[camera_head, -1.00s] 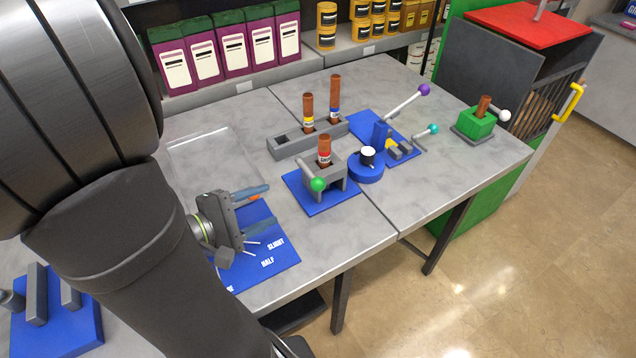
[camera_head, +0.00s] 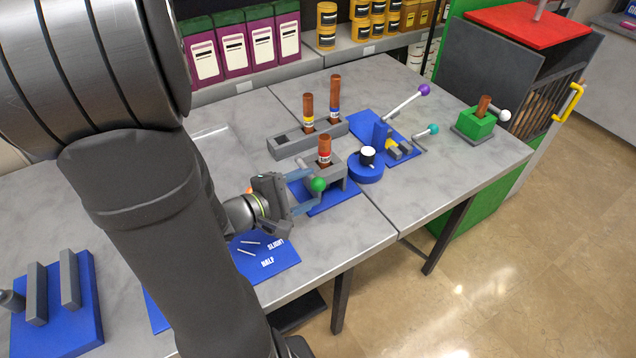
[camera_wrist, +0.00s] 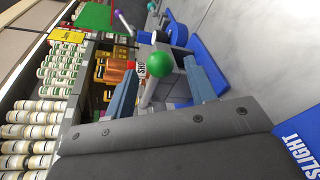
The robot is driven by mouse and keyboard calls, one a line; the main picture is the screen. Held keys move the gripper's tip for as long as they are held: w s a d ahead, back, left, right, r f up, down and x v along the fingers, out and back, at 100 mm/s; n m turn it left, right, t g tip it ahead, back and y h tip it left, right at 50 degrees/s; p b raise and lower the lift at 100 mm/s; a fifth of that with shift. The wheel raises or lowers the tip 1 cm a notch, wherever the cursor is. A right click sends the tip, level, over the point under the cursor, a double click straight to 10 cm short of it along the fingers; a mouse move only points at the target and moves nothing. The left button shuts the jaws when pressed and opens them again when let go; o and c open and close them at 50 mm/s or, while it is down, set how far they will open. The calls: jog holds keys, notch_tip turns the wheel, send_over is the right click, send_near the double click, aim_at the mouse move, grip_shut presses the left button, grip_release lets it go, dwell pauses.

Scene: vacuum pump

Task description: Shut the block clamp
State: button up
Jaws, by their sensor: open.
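A grey block clamp (camera_head: 338,166) with a green ball-ended lever (camera_head: 317,184) stands on a blue plate (camera_head: 340,196). A brown tube (camera_head: 324,148) with a red band stands upright in it. My gripper (camera_head: 310,187) is open at the green ball, one finger on each side of it in the picture. In the wrist view, the green ball (camera_wrist: 160,64) shows between the two open fingers (camera_wrist: 160,88), on a pale rod. I cannot tell whether a finger touches it. The block is partly hidden behind the ball in the wrist view.
A grey rack (camera_head: 290,145) with two brown tubes stands behind. A blue round base (camera_head: 366,170) and a blue fixture with a purple-knobbed lever (camera_head: 424,90) stand to the right. A green block (camera_head: 474,124) is farther right. A lettered blue panel (camera_head: 275,262) lies in front.

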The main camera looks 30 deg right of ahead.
aim_at(312, 187)
jog(key=shift+x, duration=1.85)
grip_shut()
